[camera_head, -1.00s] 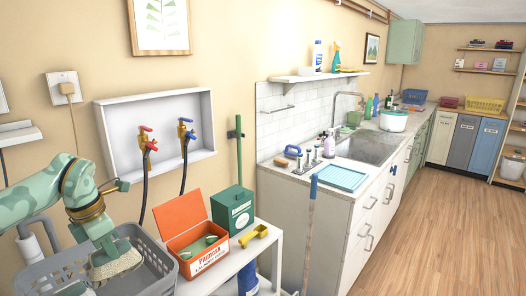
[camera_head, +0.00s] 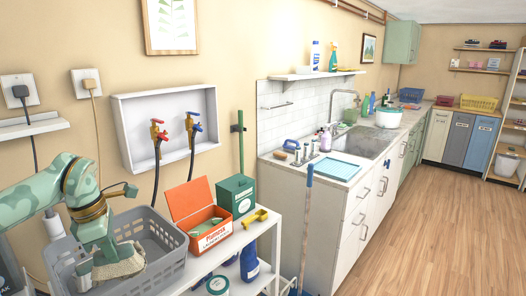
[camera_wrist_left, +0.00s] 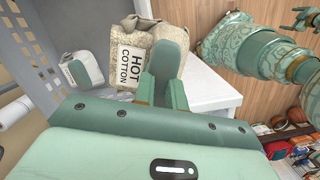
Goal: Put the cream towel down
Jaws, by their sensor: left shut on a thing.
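My left gripper (camera_head: 104,262) points down inside the grey laundry basket (camera_head: 172,266), at its left side. It is shut on the cream towel (camera_head: 122,268), a speckled cloth that shows below the fingers. In the left wrist view the towel (camera_wrist_left: 137,68) is bunched around the finger of the left gripper (camera_wrist_left: 166,85) and carries a white patch reading "HOT COTTON". The basket wall hides the towel's underside, so I cannot tell whether it touches the basket floor.
A white-and-green item (camera_wrist_left: 82,70) lies beside the towel in the wrist view. Right of the basket, the white table (camera_head: 225,252) holds an open orange box (camera_head: 208,235), a green tin (camera_head: 236,196) and a yellow scoop (camera_head: 255,218). Free floor (camera_head: 430,220) lies at right.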

